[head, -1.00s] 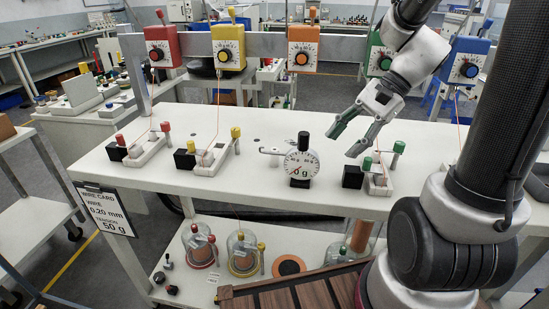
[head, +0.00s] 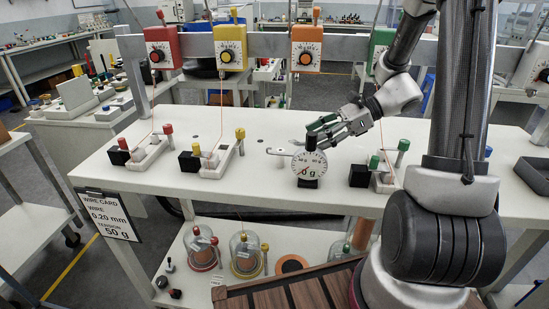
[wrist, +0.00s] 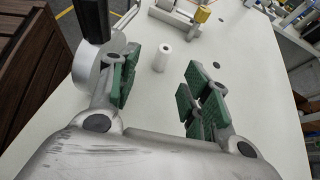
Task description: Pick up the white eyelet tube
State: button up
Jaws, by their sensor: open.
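The white eyelet tube (wrist: 162,57) is a small white cylinder with a dark hole in its top. It stands upright on the white table ahead of my gripper in the wrist view. My gripper (wrist: 160,84) is open, with green pads on both fingers and nothing between them. The tube lies beyond the fingertips, in line with the gap. In the head view my gripper (head: 318,132) is low over the table at the dial gauge.
The dial gauge (head: 309,165), with its black knob, stands close to my left finger in the wrist view. The yellow-knobbed fixture (head: 216,160) is beyond the tube. The green-knobbed fixture (head: 386,172) is to the right. Bare table (wrist: 240,70) lies right of the tube.

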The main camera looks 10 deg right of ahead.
aim_at(280, 158)
jog(key=x, duration=0.4)
jog(key=f+x, duration=0.1)
jog(key=x, duration=0.3)
jog(key=shift+d, duration=0.25)
jog(key=shift+r, duration=0.1)
jog(key=shift+c, duration=0.5)
grip_shut()
jog(key=shift+o, duration=0.5)
grip_release()
